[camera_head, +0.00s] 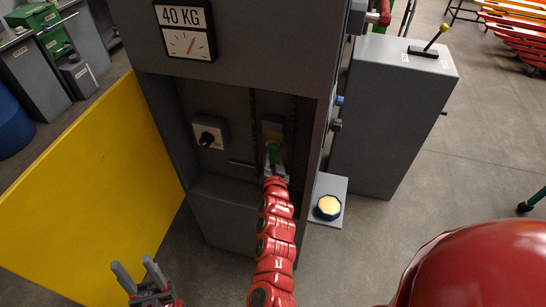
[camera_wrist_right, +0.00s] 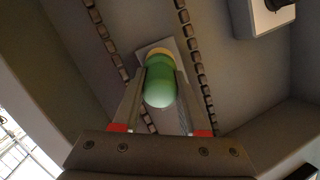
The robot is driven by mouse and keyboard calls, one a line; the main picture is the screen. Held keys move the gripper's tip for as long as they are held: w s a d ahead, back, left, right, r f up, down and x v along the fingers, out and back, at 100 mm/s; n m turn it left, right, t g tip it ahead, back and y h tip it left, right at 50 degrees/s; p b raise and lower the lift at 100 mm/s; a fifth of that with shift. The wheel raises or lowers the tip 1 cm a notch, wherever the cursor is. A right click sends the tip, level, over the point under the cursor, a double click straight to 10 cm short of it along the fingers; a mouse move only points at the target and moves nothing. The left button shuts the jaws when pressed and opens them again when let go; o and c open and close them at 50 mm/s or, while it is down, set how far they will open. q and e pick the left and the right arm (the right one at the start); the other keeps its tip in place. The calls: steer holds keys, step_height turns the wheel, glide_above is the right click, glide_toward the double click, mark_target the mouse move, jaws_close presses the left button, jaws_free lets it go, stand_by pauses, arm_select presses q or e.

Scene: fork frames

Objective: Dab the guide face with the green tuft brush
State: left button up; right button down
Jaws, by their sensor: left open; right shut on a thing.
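The green tuft brush (camera_head: 273,154) is in my right gripper (camera_head: 274,168), inside the open grey cabinet. In the right wrist view the brush (camera_wrist_right: 160,85) has a rounded green handle between both fingers (camera_wrist_right: 160,92). Its yellowish tuft (camera_wrist_right: 159,52) points away from me at a pale plate (camera_wrist_right: 146,48), which looks like the guide face, between two chains. The tuft overlaps the plate in view; I cannot tell whether they touch. The brush and gripper hide much of the plate. My left gripper (camera_head: 138,274) is open and empty, low in front of the yellow door.
The yellow door (camera_head: 90,185) stands open at left. A dial switch (camera_head: 209,134) is on the cabinet's back wall, left of the brush. A blue-rimmed pot with pale yellow contents (camera_head: 328,207) sits on a small side shelf (camera_head: 335,185). A grey lever box (camera_head: 390,110) stands at right.

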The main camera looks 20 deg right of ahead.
steer(key=shift+r, duration=0.2)
steer(key=shift+r+p, duration=0.65)
steer(key=shift+r, duration=0.2)
steer(key=shift+f, duration=0.15)
steer(key=shift+f+b, duration=0.85)
steer(key=shift+r, duration=0.1)
steer(key=shift+r+p, duration=0.7)
steer(key=shift+r, duration=0.15)
steer(key=shift+f, duration=0.1)
